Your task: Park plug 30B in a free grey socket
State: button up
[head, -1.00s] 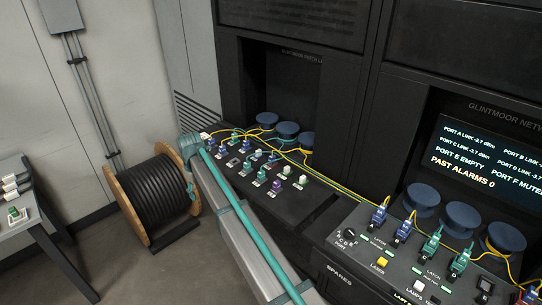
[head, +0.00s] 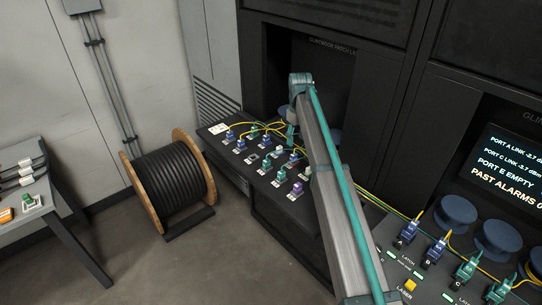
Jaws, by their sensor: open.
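The patch panel (head: 262,187) in the middle carries several plugs in small sockets, with labels too small to read, so I cannot tell which plug is 30B. Blue plugs (head: 241,145) stand at its left, with a green plug (head: 254,131) behind. Another green plug (head: 281,175) and a purple plug (head: 298,188) stand toward the front right. A dark, seemingly empty socket (head: 252,157) lies left of centre. My gripper (head: 291,138) points down over the panel's back middle, open; its fingertips are small and hard to make out. My arm hides the panel's right part.
Yellow cables (head: 265,125) arch over the panel's back. At the right, a console has blue plugs (head: 411,226), green plugs, and a yellow button (head: 410,285). A cable drum (head: 172,180) stands on the floor at left, beside a side table (head: 45,215). Floor between is clear.

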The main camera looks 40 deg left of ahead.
aim_at(294, 154)
jog(key=shift+s, duration=0.35)
jog(key=shift+f+b, duration=1.55)
jog(key=shift+f, duration=2.95)
grip_shut()
jog(key=shift+r, duration=0.15)
jog(key=shift+r+p, duration=1.45)
jog(key=shift+r, duration=1.45)
